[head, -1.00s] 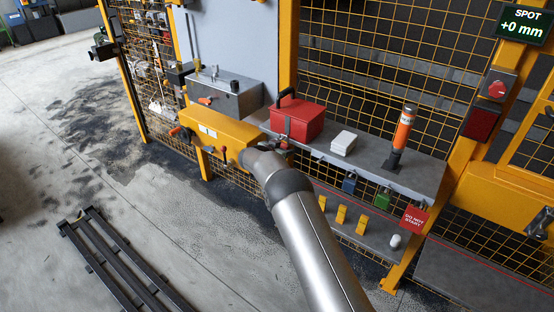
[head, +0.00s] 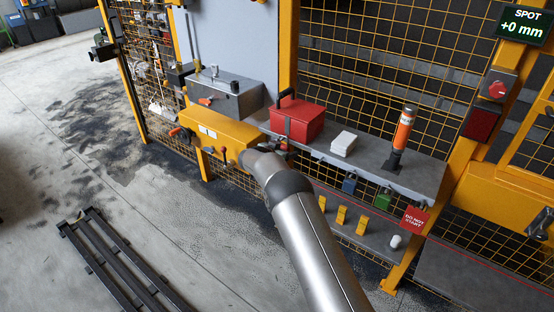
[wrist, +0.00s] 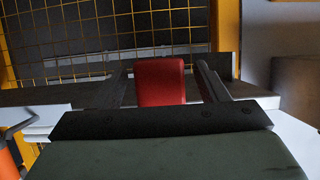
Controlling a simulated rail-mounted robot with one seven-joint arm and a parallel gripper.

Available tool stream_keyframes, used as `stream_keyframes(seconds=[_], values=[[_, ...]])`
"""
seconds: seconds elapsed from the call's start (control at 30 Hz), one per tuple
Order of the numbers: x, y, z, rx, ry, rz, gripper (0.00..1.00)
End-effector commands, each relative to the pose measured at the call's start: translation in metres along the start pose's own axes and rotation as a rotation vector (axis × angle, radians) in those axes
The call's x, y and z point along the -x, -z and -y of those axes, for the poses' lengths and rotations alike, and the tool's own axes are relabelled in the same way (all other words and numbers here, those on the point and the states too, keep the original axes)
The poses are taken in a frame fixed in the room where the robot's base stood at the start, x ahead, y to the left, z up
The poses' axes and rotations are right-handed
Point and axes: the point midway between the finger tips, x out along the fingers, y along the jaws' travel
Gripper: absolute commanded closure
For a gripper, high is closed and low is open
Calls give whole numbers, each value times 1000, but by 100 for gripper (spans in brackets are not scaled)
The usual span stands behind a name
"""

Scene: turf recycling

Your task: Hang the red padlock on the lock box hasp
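The red lock box (head: 308,121) with a black handle stands on the grey shelf. A grey upright strip (head: 287,127) on its front appears to be the hasp.
On the shelf (head: 425,172) stand a white box (head: 343,143) and an orange beacon (head: 403,132). Blue (head: 349,183) and green (head: 383,197) padlocks and a red sign (head: 414,217) hang at its front edge.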

Motion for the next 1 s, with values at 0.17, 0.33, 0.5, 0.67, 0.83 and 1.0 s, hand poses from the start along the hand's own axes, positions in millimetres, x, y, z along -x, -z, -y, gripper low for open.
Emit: stream_keyframes(seconds=[0.17, 0.33, 0.5, 0.67, 0.83, 1.0], values=[[2, -1, 0, 1, 0, 1, 33], [22, 0, 2, 1, 3, 2, 33], [62, -1, 2, 1, 5, 1, 33], [102, -1, 1, 0, 4, 1, 33], [139, -1, 0, 0, 2, 0, 33], [164, 0, 1, 0, 2, 0, 33]])
